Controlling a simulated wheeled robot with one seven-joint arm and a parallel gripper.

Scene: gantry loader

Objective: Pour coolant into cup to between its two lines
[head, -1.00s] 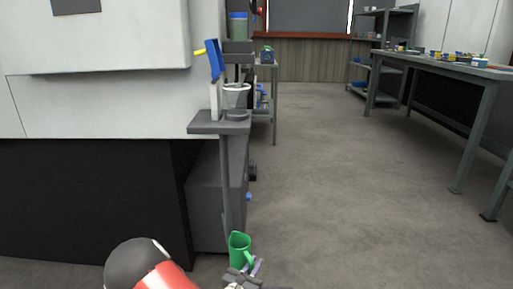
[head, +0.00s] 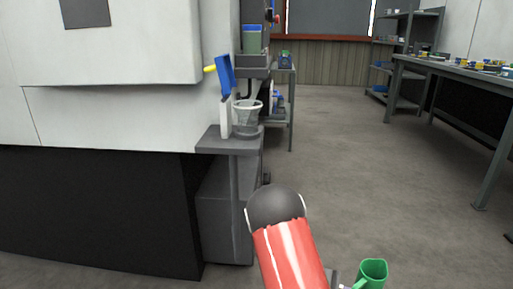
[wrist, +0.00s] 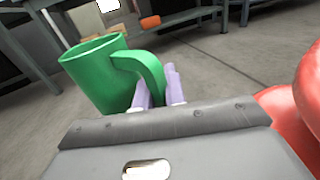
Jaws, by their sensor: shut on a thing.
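A green jug (head: 371,273) shows at the bottom right of the head view, partly cut off by the frame edge. In the wrist view the jug (wrist: 98,80) is large, with its handle towards my gripper. My gripper (wrist: 160,88) has its pale purple fingers shut on the jug's handle. The jug is held off the floor, and its inside is too dark to tell the level. A clear cup (head: 246,117) stands on a small grey shelf (head: 215,140) beside the machine. The cup's lines are too small to make out.
The big white machine (head: 110,110) fills the left side. A workbench (head: 455,68) with small parts is at the right. The floor between is clear.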

